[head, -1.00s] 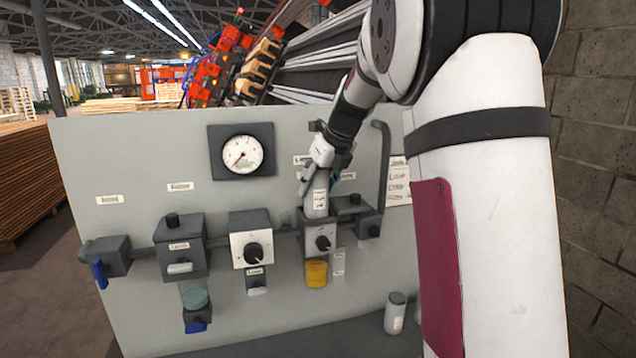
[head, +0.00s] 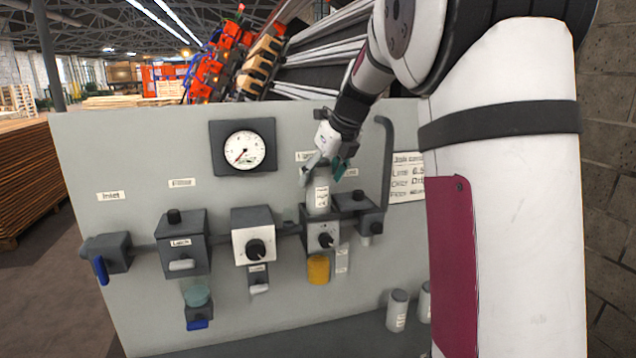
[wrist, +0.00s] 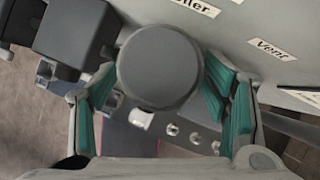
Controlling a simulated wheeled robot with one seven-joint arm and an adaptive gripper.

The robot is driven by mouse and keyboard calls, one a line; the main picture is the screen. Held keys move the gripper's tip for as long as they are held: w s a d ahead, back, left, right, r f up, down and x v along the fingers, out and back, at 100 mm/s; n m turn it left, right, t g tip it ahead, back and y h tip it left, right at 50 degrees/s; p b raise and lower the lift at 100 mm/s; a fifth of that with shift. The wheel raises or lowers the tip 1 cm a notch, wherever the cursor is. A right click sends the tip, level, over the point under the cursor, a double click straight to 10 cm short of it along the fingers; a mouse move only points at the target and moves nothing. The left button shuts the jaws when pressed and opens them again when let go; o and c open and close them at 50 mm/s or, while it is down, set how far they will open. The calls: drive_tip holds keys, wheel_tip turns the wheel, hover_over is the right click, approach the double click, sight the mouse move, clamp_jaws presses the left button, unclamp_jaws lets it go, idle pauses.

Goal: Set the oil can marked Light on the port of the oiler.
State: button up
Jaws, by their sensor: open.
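A pale grey oil can (head: 321,198) with a white label stands upright on top of the oiler (head: 322,236), which has a dark knob and an amber bowl below. The label is too small to read. My gripper (head: 323,172) is just above and around the can's upper part, with its fingers spread. In the wrist view the can's dark round top (wrist: 158,68) sits between the open green-padded fingers (wrist: 162,92). A gap shows on the right side; contact on the left side is unclear. The can's base on the port is hidden in the wrist view.
Two more grey cans (head: 397,311) (head: 425,303) stand on the shelf at lower right, one partly behind my arm. The panel (head: 140,135) carries a gauge (head: 243,147), a regulator (head: 253,238) and a filter (head: 181,240). A bent pipe (head: 387,160) rises right of the oiler.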

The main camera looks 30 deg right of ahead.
drive_tip(key=b+v, duration=0.2)
drive_tip(key=v, duration=0.8)
drive_tip(key=s+a+f+n, duration=0.4)
drive_tip(key=s+a+n, duration=0.9)
drive_tip(key=n, duration=0.5)
drive_tip(key=s+a+f+n, duration=0.7)
drive_tip(key=s+f+n, duration=0.3)
drive_tip(key=n, duration=0.6)
drive_tip(key=shift+s+a+n+h, duration=0.3)
drive_tip(key=shift+s, duration=0.4)
